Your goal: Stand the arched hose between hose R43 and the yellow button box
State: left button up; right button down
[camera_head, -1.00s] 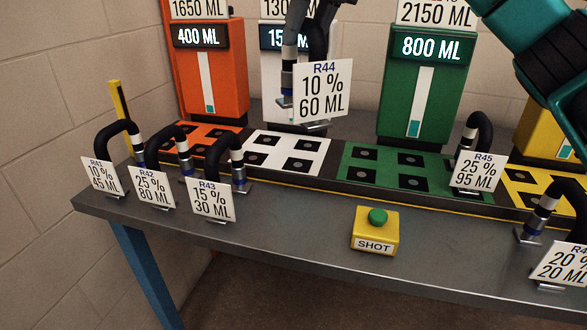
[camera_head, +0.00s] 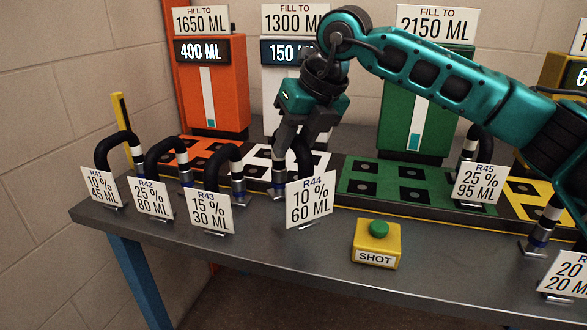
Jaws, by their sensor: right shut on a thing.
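The arched hose R44 (camera_head: 304,152), black with a white card (camera_head: 311,201) reading 10 % 60 ML, is upright between hose R43 (camera_head: 222,155) and the yellow button box (camera_head: 376,244). Its feet are at or just above the grey table; I cannot tell if they touch. My right gripper (camera_head: 294,142) comes down from above and is shut on the top of its arch, hiding part of it. Hose R43 stands to its left with its card. The button box, with a green button and SHOT label, is to its right, nearer the front edge. My left gripper is not in view.
Hoses R42 (camera_head: 163,150) and R41 (camera_head: 112,148) stand farther left. Hose R45 (camera_head: 469,142) stands right of the box, and another hose (camera_head: 543,222) is at the right edge. Coloured pads and dispensers line the back. Bare table (camera_head: 270,248) lies in front of R44.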

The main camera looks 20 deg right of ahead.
notch_tip(320, 180, down, 4)
jog(key=shift+f, duration=0.25)
jog(key=shift+f+b, duration=0.15)
jog(key=shift+b, duration=0.15)
jog(key=c, duration=0.8)
grip_release()
